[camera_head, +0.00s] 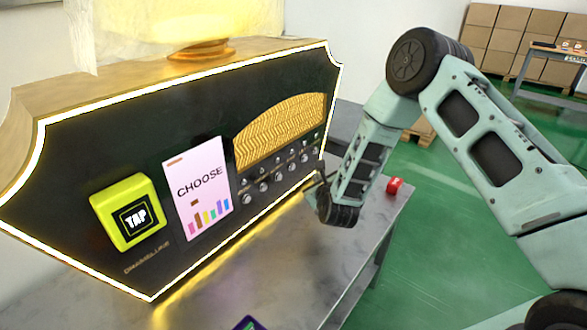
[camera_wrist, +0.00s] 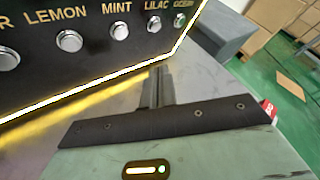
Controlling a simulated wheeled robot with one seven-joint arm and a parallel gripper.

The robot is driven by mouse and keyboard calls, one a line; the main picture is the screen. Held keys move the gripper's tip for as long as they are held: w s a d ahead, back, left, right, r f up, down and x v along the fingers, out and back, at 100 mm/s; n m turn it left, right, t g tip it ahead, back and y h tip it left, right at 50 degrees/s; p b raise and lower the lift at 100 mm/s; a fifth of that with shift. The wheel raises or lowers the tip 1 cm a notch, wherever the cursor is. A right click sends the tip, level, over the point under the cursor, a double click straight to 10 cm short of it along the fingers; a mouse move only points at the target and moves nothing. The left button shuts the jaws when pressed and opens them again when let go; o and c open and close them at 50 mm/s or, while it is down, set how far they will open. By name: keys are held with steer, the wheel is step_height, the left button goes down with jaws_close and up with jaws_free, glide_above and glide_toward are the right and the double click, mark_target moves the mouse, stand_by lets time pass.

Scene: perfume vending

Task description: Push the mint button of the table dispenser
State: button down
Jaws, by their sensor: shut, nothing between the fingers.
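The table dispenser (camera_head: 150,120) is a black panel with a glowing white edge. The mint button (camera_wrist: 119,31) is a round silver knob under the MINT label in the wrist view, between the lemon button (camera_wrist: 69,41) and the lilac button (camera_wrist: 155,25). In the head view the buttons form a small row, and I cannot read which is mint. My gripper (camera_wrist: 161,86) is shut and empty. Its fingertips are below and to the right of the mint button in the wrist view, apart from the panel. In the head view my gripper (camera_head: 320,180) is near the panel's right end.
A yellow TAP pad (camera_head: 128,212) and a CHOOSE card (camera_head: 198,190) are on the panel's left. A red object (camera_head: 394,185) sits at the right edge of the grey table (camera_head: 295,265). Stacked boxes (camera_head: 510,40) stand far back on the green floor.

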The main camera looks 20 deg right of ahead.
steer(key=shift+w+a+b, duration=0.35)
steer(key=shift+w+a, duration=0.55)
steer(key=shift+w, duration=0.3)
steer(key=shift+w+a+b, duration=0.3)
steer(key=shift+w+a, duration=0.6)
steer(key=shift+w, duration=0.3)
steer(key=shift+w, duration=0.1)
steer(key=shift+w+a+b, duration=0.2)
steer(key=shift+w+b, duration=0.05)
steer(key=shift+b, duration=0.1)
steer(key=shift+w+a, duration=0.3)
steer(key=shift+w, duration=0.1)
stand_by(0.8)
stand_by(0.4)
steer(key=shift+s+d+b, duration=0.35)
steer(key=shift+s+d, duration=0.15)
steer(key=shift+s, duration=0.25)
steer(key=shift+s+d, duration=0.75)
steer(key=shift+s, duration=0.25)
steer(key=shift+s+d, duration=0.75)
steer(key=shift+s, duration=0.25)
